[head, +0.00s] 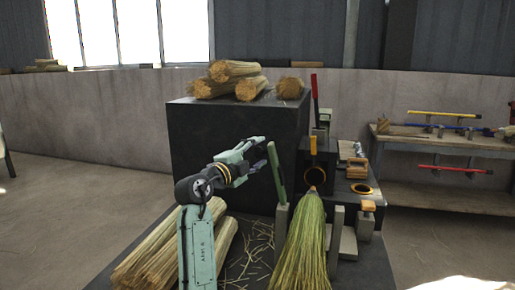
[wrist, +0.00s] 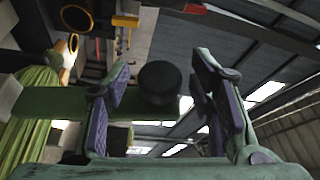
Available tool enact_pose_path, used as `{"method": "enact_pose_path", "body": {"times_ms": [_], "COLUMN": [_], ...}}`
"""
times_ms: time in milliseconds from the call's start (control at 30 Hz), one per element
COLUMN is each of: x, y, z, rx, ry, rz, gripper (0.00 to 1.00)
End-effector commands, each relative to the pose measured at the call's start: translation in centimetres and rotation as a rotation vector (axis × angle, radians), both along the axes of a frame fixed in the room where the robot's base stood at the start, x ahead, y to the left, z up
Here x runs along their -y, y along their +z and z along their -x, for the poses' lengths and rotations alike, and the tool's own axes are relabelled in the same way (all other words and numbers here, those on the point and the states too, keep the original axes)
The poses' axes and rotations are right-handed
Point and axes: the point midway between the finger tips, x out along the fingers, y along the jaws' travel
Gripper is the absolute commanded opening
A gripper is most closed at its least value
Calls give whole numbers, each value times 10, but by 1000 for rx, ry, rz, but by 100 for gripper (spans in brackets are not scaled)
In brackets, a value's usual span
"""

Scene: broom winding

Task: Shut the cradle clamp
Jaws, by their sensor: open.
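The cradle clamp's green arm (head: 276,172) stands nearly upright, leaning slightly left, above a grey post (head: 282,216) at the left of the broom. It is swung up, clear of the broom. The green straw broom (head: 304,245) lies in the cradle between grey posts; its straw also shows in the wrist view (wrist: 32,112). My gripper (head: 262,153) is open, close to the left of the clamp arm's upper part. In the wrist view, the green bar (wrist: 55,102) crosses behind the fingers, and a black round knob (wrist: 160,84) shows between them. Contact cannot be told.
A dark block (head: 235,150) with straw bundles on top stands behind my arm. An orange ring (head: 315,177) stands at the broom's far end. Pale straw bundles (head: 160,250) lie at the front left. A shelf (head: 450,142) with coloured handles is at right.

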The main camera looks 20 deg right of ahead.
Motion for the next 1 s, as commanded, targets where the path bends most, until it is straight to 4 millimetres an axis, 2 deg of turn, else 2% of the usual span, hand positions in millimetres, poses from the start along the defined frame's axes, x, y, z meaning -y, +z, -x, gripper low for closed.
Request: {"method": "enact_pose_path", "body": {"times_ms": [367, 1000], "x": [5, 4], "y": [0, 0], "z": [-4, -4], "rx": [1, 0], "ry": [2, 2], "rz": [0, 0], "gripper": [50, 7]}}
